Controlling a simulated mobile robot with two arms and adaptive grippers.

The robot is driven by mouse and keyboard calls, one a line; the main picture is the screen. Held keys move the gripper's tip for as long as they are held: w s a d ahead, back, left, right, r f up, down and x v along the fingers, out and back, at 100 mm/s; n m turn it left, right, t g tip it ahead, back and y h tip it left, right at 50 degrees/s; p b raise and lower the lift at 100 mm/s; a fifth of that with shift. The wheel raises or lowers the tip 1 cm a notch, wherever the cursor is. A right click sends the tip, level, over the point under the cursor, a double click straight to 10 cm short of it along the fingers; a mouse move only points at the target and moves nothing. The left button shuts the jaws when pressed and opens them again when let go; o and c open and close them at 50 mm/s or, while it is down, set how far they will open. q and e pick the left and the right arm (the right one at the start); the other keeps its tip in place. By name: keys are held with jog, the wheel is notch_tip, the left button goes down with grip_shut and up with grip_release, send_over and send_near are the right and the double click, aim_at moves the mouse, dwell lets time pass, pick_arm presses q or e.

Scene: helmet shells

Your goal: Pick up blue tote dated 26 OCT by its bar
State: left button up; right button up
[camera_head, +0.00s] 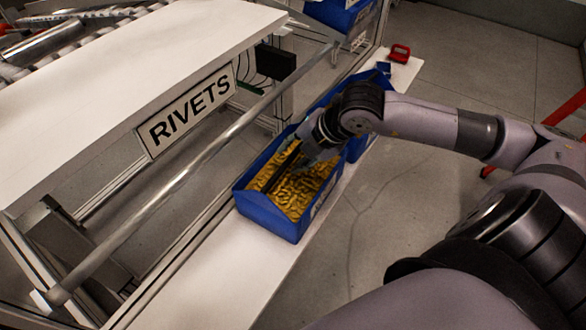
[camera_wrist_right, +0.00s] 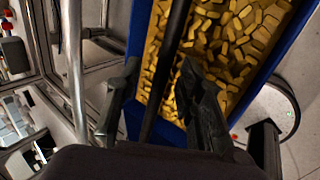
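A blue tote (camera_head: 268,216) full of gold-coloured pieces stands on a white ledge below the RIVETS sign. Its label shows only edge-on, so I cannot read a date. A dark bar (camera_head: 284,163) spans the tote above the pieces. My right gripper (camera_head: 312,155) is over the tote, reaching down at its bar. In the right wrist view, the bar (camera_wrist_right: 165,75) passes between my two spread fingers (camera_wrist_right: 158,97), with visible gaps on both sides. The blue wall (camera_wrist_right: 136,45) of the tote runs behind the left finger. My left gripper is not in view.
A white ledge (camera_head: 228,262) runs along the frame, with bare room in front of the tote. Another blue tote (camera_head: 356,148) stands just behind, partly hidden by my arm. A metal rail (camera_head: 200,160) crosses at left. A red object (camera_head: 400,53) lies farther back.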

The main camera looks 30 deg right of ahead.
jog(key=shift+w+a+f, duration=0.15)
jog(key=shift+f, duration=0.15)
grip_shut()
dwell(0.3)
jog(key=shift+r, duration=0.1)
dwell(0.6)
